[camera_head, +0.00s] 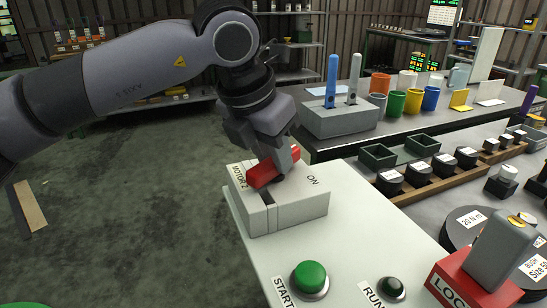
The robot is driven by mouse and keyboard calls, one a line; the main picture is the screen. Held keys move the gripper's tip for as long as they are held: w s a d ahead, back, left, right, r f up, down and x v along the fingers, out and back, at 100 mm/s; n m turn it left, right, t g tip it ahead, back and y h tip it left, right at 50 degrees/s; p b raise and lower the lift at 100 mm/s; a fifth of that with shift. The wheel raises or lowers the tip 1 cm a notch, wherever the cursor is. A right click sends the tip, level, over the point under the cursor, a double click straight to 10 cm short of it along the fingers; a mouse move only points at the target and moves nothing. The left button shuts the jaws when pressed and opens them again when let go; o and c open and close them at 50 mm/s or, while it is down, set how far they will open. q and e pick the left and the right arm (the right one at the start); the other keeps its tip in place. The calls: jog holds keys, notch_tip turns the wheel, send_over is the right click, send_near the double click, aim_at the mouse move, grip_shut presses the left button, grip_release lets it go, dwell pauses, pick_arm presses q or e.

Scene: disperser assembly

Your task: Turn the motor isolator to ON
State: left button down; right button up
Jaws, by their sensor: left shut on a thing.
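The motor isolator is a light grey box (290,207) on the corner of a white bench top, marked MOTOR 2 on its left and ON on its right. Its red handle (262,175) lies on the box's upper face, nearer the MOTOR 2 label than the ON label. My left gripper (282,166) comes down from above and is shut on the red handle, hiding part of it. The handle's exact angle is hard to tell behind the fingers. My right gripper does not show.
A green START button (310,277), a dark green RUN lamp (391,288) and a red LOCK box (468,287) are on the white bench top (370,235). A grey stand (340,119) with blue and grey tools is behind. Open floor lies left.

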pick_arm(q)
jog(key=m, duration=0.2)
jog(key=m+g+h+p, duration=0.1)
jog(key=m, duration=0.1)
jog(key=shift+w+a+r+m, duration=0.1)
jog(key=shift+w+r+m, duration=0.05)
jog(key=shift+m, duration=0.15)
jog(key=shift+m+g+p, duration=0.3)
jog(key=shift+m+g, duration=0.1)
jog(key=shift+m, duration=0.1)
jog(key=c, duration=0.9)
grip_release()
jog(key=v, duration=0.7)
jog(key=shift+a, duration=0.1)
